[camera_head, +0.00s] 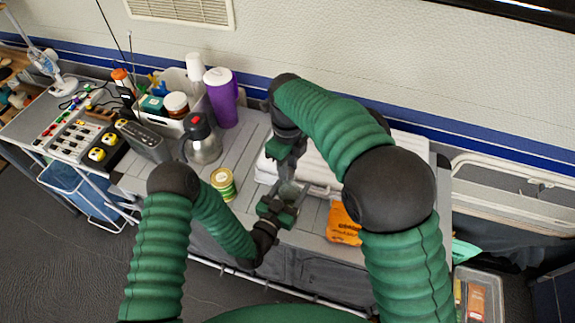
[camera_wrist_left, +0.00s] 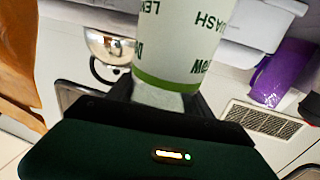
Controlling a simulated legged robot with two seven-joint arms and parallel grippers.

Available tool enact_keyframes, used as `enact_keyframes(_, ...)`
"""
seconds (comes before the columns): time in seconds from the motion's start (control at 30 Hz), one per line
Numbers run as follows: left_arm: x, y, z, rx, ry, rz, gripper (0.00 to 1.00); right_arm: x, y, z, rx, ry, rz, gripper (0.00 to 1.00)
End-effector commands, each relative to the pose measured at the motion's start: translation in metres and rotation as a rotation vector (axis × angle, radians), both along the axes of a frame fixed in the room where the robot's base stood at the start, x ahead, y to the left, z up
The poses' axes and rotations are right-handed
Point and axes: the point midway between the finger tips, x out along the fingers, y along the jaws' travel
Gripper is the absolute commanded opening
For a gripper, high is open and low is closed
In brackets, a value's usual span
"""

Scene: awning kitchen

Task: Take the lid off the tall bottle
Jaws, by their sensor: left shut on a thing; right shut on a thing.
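The tall bottle (camera_wrist_left: 180,45) is white with green lettering and a green band, and fills the upper middle of the left wrist view. In the head view only a small pale part of it (camera_head: 290,189) shows between my grippers. My left gripper (camera_head: 283,203) is shut on the bottle near the green band; its fingers also show in the left wrist view (camera_wrist_left: 165,98). My right gripper (camera_head: 291,166) is just above, shut at the bottle's upper end. The lid is hidden by the right gripper and arm.
A white case (camera_head: 327,160) lies behind. The grey tabletop is bare between flask and case.

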Motion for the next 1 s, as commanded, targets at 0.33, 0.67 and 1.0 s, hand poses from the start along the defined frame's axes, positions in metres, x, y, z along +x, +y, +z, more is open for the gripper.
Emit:
enact_keyframes(0.33,0.0005,0.0004,-0.0012,0.002,0.004,0.001,0.0,-0.0053,0.0,0.0001,0.018,0.002,1.003,0.0)
enact_keyframes(0.67,0.0006,0.0008,-0.0012,0.001,0.003,0.002,0.0,-0.005,-0.0051,0.0006,0.033,-0.004,2.155,0.0)
enact_keyframes(1.0,0.0002,0.0007,-0.001,0.002,0.001,0.001,0.0,0.0009,-0.0075,0.0017,-0.035,0.013,-2.929,0.0)
